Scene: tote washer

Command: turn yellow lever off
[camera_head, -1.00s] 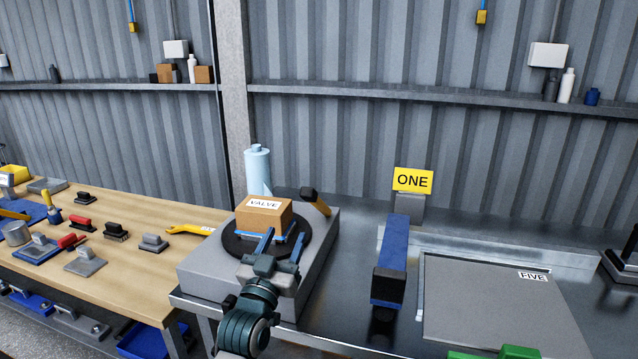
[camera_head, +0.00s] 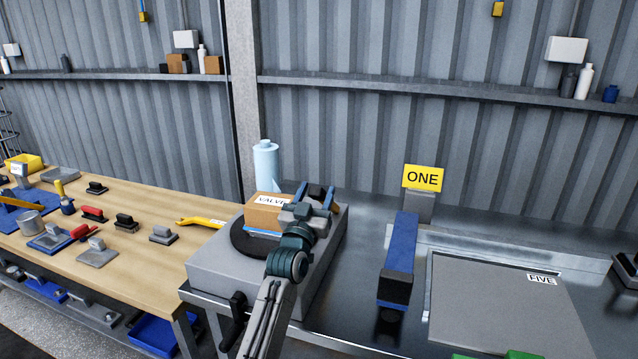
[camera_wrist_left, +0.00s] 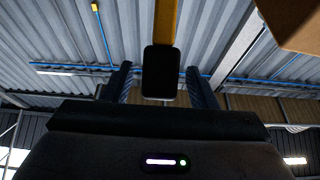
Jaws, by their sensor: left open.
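The yellow lever (camera_wrist_left: 166,18) with a black knob (camera_wrist_left: 159,72) shows in the left wrist view, with the knob between my two fingers. In the head view my left gripper (camera_head: 315,192) is open around the black end of the lever, at the back right of the grey box (camera_head: 222,270). Whether the fingers touch the knob cannot be told. Most of the lever is hidden by the gripper in the head view. My right gripper is not in view.
A cardboard box labelled VALVE (camera_head: 264,212) sits on the black disc (camera_head: 242,240) close beside the gripper. A light blue bottle (camera_head: 266,168) stands behind. A yellow-handled tool (camera_head: 202,222) lies on the wooden bench. A blue bar (camera_head: 400,245) stands to the right.

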